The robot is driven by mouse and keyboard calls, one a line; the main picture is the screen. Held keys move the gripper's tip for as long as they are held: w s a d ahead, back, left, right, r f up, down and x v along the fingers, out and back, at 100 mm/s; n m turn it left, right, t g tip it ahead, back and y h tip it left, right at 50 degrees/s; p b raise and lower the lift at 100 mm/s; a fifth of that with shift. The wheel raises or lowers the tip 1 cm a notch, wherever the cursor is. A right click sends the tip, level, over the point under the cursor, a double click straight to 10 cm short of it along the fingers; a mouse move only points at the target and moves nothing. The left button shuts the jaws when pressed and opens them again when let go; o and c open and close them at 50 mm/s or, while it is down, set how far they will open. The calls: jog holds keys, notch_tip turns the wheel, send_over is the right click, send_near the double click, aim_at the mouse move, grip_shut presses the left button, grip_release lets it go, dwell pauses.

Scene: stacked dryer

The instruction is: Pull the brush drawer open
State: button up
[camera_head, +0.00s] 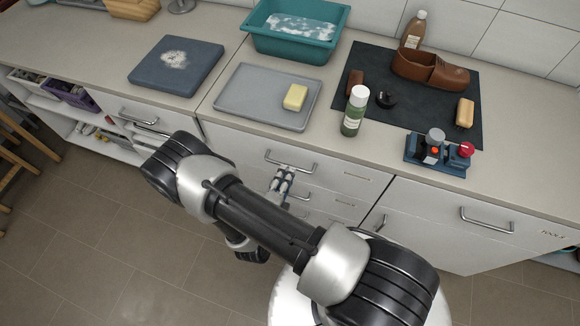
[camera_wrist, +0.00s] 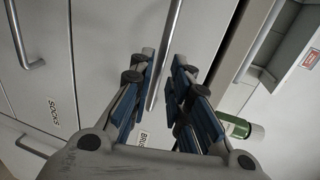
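The brush drawer (camera_head: 340,180) is the top light-grey drawer under the counter, and its front looks flush. Its label, partly hidden, reads "BRUS" in the wrist view (camera_wrist: 143,138). Its metal bar handle (camera_head: 292,163) also shows in the wrist view (camera_wrist: 168,45), running between my two fingers. My gripper (camera_head: 283,178) is in front of the drawer at the handle. In the wrist view my gripper (camera_wrist: 164,62) is open, one blue-padded finger on each side of the bar, with gaps visible. Whether a finger touches the bar is unclear.
A drawer labelled "SOCKS" (camera_wrist: 53,113) with its own handle (camera_wrist: 28,50) lies below. The counter above holds a grey tray (camera_head: 235,95), a green bottle (camera_head: 354,112) near the front edge and a dark mat (camera_head: 460,85). The floor (camera_head: 130,255) in front is clear.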

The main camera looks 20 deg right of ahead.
jog(key=shift+b+x, duration=0.3)
jog(key=shift+x, duration=1.9)
grip_shut()
